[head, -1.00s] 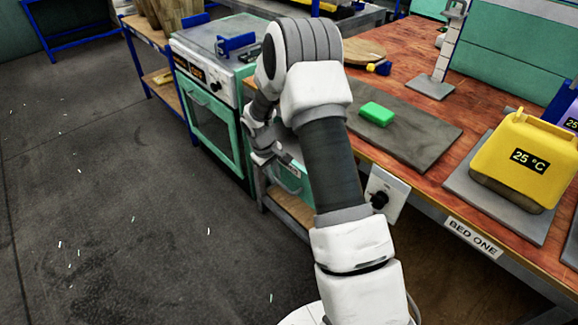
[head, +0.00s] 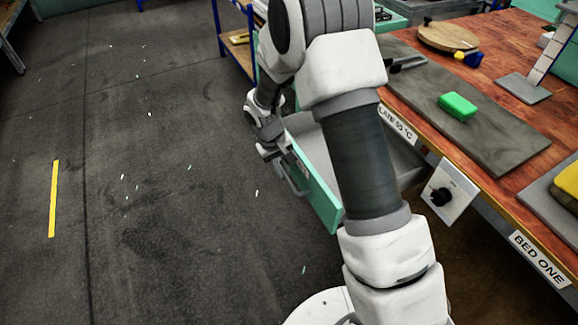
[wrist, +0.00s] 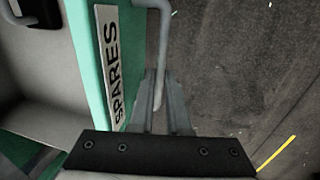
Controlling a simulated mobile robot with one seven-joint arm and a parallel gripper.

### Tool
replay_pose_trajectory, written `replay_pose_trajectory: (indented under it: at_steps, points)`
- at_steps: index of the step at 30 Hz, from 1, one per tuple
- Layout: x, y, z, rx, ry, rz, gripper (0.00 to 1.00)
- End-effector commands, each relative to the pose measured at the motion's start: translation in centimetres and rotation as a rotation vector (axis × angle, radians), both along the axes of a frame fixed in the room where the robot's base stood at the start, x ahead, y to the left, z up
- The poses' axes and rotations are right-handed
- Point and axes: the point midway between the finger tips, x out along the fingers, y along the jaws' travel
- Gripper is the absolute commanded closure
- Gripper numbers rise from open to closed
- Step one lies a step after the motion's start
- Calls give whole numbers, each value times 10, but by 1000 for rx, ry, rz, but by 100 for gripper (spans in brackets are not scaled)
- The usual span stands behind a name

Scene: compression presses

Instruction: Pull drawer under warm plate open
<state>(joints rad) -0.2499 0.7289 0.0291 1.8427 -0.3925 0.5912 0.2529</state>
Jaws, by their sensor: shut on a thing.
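The drawer has a teal front (head: 318,192) and a grey inside. It stands pulled out from under the table, below the grey plate (head: 480,125) labelled in part "ATE 55 °C". In the wrist view the drawer front (wrist: 88,50) carries a "SPARES" label and a grey bar handle (wrist: 163,50). My gripper (head: 285,165) is at the handle, on the outer side of the front. In the wrist view my gripper (wrist: 160,105) is shut on the handle bar, which passes between its fingers. My arm hides part of the drawer in the head view.
A green block (head: 457,106) lies on the plate. A control knob (head: 441,196) and a "BED ONE" label (head: 540,258) are on the table's front. The floor left of the drawer is clear, with a yellow line (head: 54,198).

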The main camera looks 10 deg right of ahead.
Motion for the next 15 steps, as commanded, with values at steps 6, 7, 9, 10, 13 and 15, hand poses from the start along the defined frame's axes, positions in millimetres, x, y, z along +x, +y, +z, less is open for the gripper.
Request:
replay_pose_trajectory:
  at_steps: [6,7,9,10,13,15]
  points:
    - [0,1,0,1,0,0,100]
    - [0,1,0,1,0,0,100]
    - [0,1,0,1,0,0,100]
    - [0,1,0,1,0,0,82]
    - [0,1,0,0,0,0,64]
    - [0,1,0,0,0,0,55]
